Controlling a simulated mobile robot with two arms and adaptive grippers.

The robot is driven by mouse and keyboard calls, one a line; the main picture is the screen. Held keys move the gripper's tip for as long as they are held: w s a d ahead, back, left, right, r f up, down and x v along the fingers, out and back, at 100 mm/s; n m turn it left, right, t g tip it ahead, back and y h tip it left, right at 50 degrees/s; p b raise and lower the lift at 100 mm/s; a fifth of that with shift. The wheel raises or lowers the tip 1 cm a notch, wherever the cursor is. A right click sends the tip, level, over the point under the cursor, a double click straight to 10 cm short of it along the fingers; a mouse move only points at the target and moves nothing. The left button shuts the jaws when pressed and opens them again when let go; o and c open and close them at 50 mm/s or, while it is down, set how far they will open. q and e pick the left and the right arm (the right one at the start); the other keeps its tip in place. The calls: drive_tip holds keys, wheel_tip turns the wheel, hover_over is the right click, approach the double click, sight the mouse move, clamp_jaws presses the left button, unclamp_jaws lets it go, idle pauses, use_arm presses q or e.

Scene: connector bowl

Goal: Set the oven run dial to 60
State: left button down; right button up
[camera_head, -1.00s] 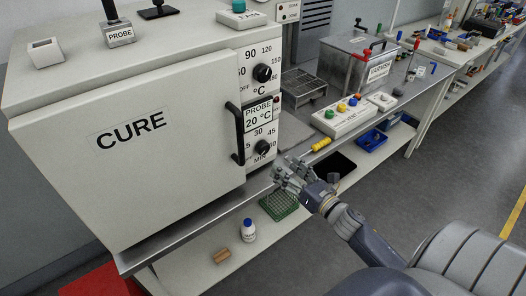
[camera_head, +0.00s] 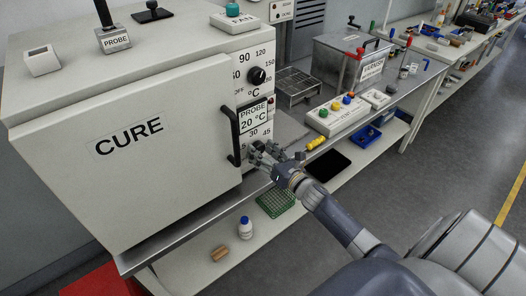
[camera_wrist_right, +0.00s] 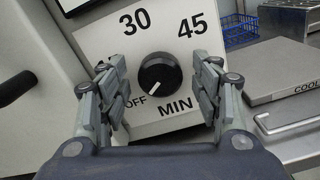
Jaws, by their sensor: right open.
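The oven run dial (camera_wrist_right: 160,75) is a round black knob on the oven's front panel. Its pale mark points down-left, toward OFF. In the right wrist view 30, 45, OFF and MIN are readable, and the 60 label is not visible. My right gripper (camera_wrist_right: 164,92) is open, with one finger on each side of the dial and a visible gap to it. In the head view the right gripper (camera_head: 262,152) is at the lower panel and largely covers the dial. The oven (camera_head: 125,150) carries a CURE label. My left gripper is not in view.
The black door handle (camera_head: 233,135) stands out just left of the gripper. A second dial (camera_head: 257,76), marked °C, is above. A yellow part (camera_head: 316,143) and a button box (camera_head: 337,116) are to the right. A green rack (camera_head: 276,202) is on the shelf below.

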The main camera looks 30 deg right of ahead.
drive_tip(key=shift+c, duration=0.3)
drive_tip(key=c, duration=1)
